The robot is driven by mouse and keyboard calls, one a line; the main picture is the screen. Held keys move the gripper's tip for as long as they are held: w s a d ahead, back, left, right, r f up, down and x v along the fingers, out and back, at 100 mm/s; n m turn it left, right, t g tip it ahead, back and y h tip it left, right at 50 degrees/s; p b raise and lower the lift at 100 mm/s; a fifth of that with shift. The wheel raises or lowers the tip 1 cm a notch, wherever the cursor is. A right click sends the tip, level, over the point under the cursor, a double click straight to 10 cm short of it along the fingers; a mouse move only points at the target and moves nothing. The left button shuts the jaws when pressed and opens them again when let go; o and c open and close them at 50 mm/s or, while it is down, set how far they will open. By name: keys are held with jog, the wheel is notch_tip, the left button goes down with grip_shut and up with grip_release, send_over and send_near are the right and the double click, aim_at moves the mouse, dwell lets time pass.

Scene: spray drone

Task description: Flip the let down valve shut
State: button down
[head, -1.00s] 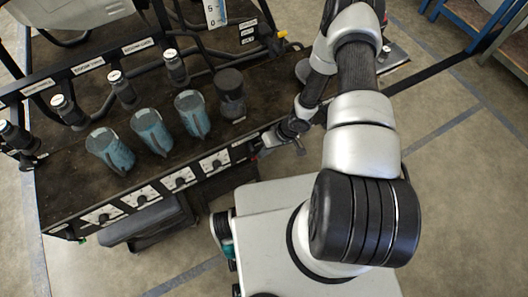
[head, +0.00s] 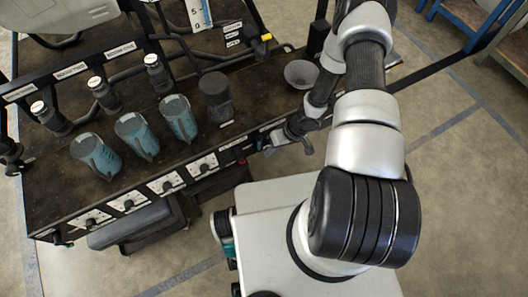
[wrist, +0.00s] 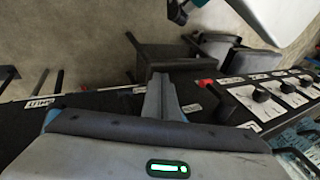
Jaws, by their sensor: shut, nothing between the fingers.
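My gripper (head: 276,146) is at the front edge of the dark bench (head: 60,185), near its right end. In the wrist view the fingers (wrist: 160,92) are together and empty, pointing along the black front panel. A white label reading SHUT (wrist: 40,103) lies on the panel at left, apart from the fingers. A small red part (wrist: 207,82) shows just right of the fingertips. I cannot tell for certain which part is the let down valve. A yellow-tipped lever (head: 266,37) stands at the back of the bench, away from my gripper.
Several dials on white plates (head: 165,185) line the bench front. Blue-grey jugs (head: 137,135), a dark cylinder (head: 215,95) and a grey bowl (head: 300,73) stand on top. A dark padded seat (head: 130,222) is below the front edge. Open floor (head: 450,190) lies to the right.

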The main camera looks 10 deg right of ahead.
jog(key=d, duration=0.6)
jog(key=shift+w+d, duration=0.35)
jog(key=shift+d, duration=0.05)
